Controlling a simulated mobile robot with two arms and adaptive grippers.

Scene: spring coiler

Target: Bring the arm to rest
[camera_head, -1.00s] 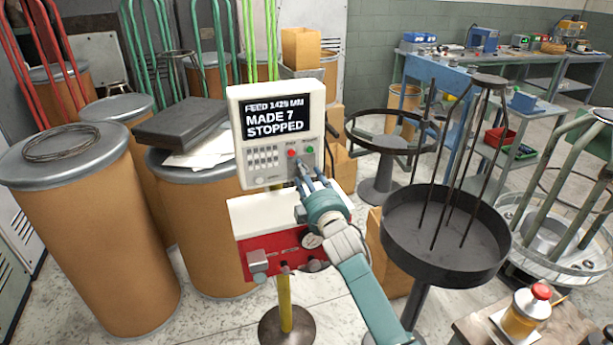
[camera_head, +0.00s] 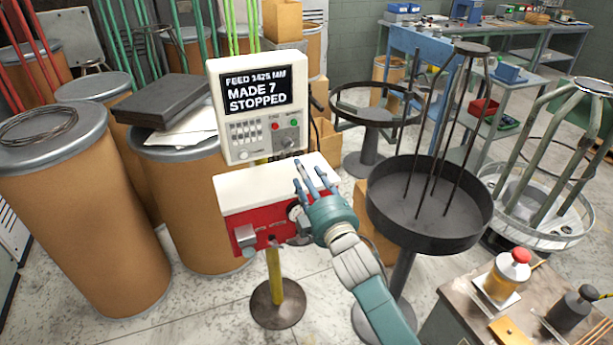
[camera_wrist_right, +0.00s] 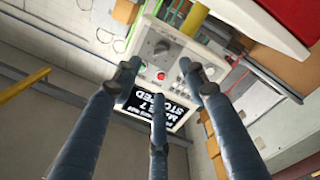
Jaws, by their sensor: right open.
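My right gripper (camera_head: 314,175) is open and empty, over the front right of the red and white machine box (camera_head: 260,204) and below the control panel (camera_head: 266,104). The panel has a red button (camera_head: 275,126) and a green button (camera_head: 293,123); my fingers are apart from both. In the right wrist view the fingers (camera_wrist_right: 160,95) are spread, with the panel (camera_wrist_right: 182,62) beyond them, upside down. My left gripper is not in view.
A black round tray with upright rods (camera_head: 430,235) stands close to the right of my forearm. Brown drums (camera_head: 85,215) stand at the left. Bare floor shows in front of the machine stand.

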